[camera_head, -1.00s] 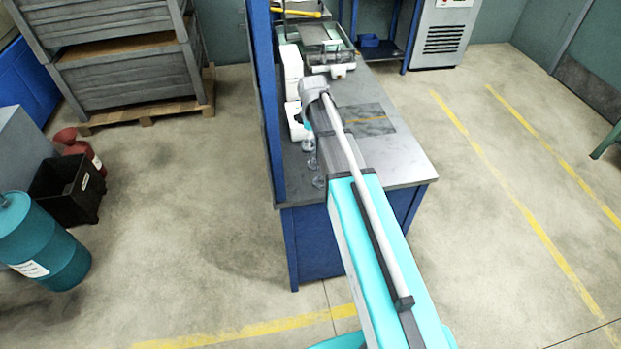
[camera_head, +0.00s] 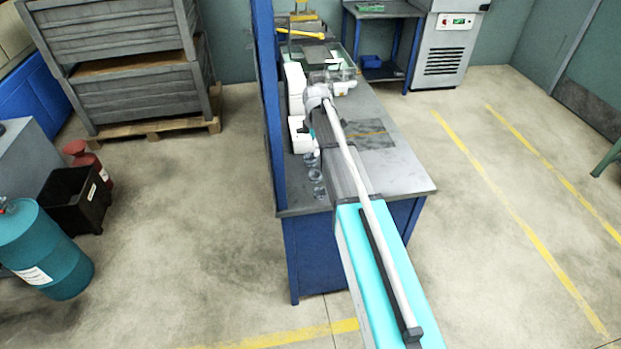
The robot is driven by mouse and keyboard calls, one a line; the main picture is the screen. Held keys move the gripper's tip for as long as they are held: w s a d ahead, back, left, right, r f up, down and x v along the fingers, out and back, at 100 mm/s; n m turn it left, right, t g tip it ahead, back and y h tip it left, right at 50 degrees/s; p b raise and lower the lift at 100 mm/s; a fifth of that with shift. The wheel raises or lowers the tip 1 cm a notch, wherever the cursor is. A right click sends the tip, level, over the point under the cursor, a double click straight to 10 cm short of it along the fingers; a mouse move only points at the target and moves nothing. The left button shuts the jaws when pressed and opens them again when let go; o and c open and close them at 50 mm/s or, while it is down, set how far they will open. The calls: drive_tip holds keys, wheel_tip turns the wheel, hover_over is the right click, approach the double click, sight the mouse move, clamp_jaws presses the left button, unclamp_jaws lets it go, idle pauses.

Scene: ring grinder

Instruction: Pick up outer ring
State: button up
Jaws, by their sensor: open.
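Several small shiny ring-like parts stand in a row along the left edge of the grey workbench top (camera_head: 400,178). The nearest ones (camera_head: 319,191) and (camera_head: 315,175) are clear of my arm. They are too small to tell the outer ring apart from other rings. My arm reaches over the bench from the front. My gripper (camera_head: 314,153) is small in view, beside the white wrist, at the far end of the row. It is open; its fingers are not clearly seen, and I see nothing held. I cannot tell whether it touches a ring.
A blue post (camera_head: 265,110) rises at the bench's left edge, close to my wrist. A machine with a clear cover (camera_head: 335,65) stands at the bench's back. A dark flat plate (camera_head: 370,134) lies right of my arm. The bench's front right is bare.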

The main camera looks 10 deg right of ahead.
drive_tip(key=b, duration=0.8)
hover_over(315, 173)
drive_tip(key=s, duration=0.2)
drive_tip(key=shift+s+a+f, duration=0.1)
drive_tip(key=shift+a+f, duration=0.1)
drive_tip(key=shift+f, duration=1.95)
drive_tip(key=shift+a+f, duration=0.15)
drive_tip(key=shift+f, duration=1.95)
drive_tip(key=shift+f, duration=0.1)
drive_tip(key=shift+d+f+b, duration=0.1)
drive_tip(key=shift+f+b, duration=2.45)
drive_tip(key=shift+b, duration=0.25)
drive_tip(key=c, duration=1.1)
drive_tip(key=shift+r, duration=0.25)
